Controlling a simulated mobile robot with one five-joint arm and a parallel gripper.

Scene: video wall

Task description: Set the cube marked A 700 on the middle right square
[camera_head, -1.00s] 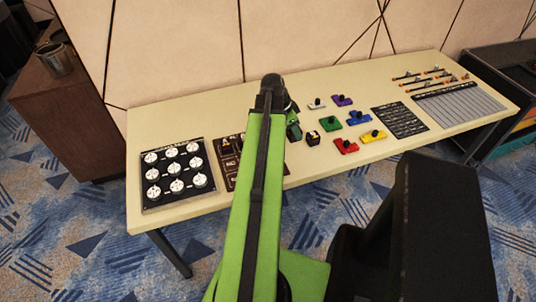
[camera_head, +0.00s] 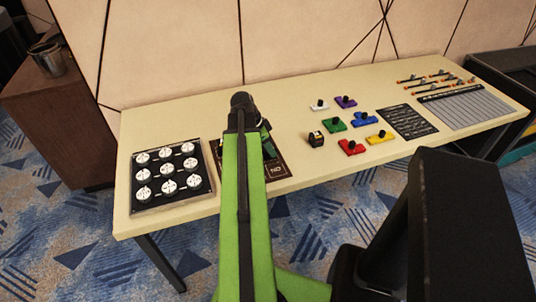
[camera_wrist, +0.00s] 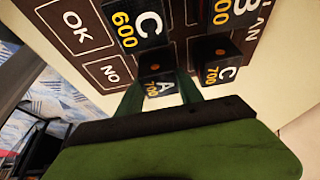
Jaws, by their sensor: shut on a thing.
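The cube marked A 700 (camera_wrist: 158,84) is dark with a white A and yellow number. My gripper (camera_wrist: 162,88) is shut on it, a finger on each side. In the wrist view it is over or on the dark brown board (camera_wrist: 90,52), between a cube marked C 600 (camera_wrist: 136,24) and a cube marked C 700 (camera_wrist: 216,62). I cannot tell whether it touches the board.
A panel of round white dials (camera_head: 206,200) lies to the left. Several coloured knobbed pieces, including a red one (camera_head: 351,147), and a dark chart (camera_head: 408,122) lie to the right. Bare tabletop separates these groups.

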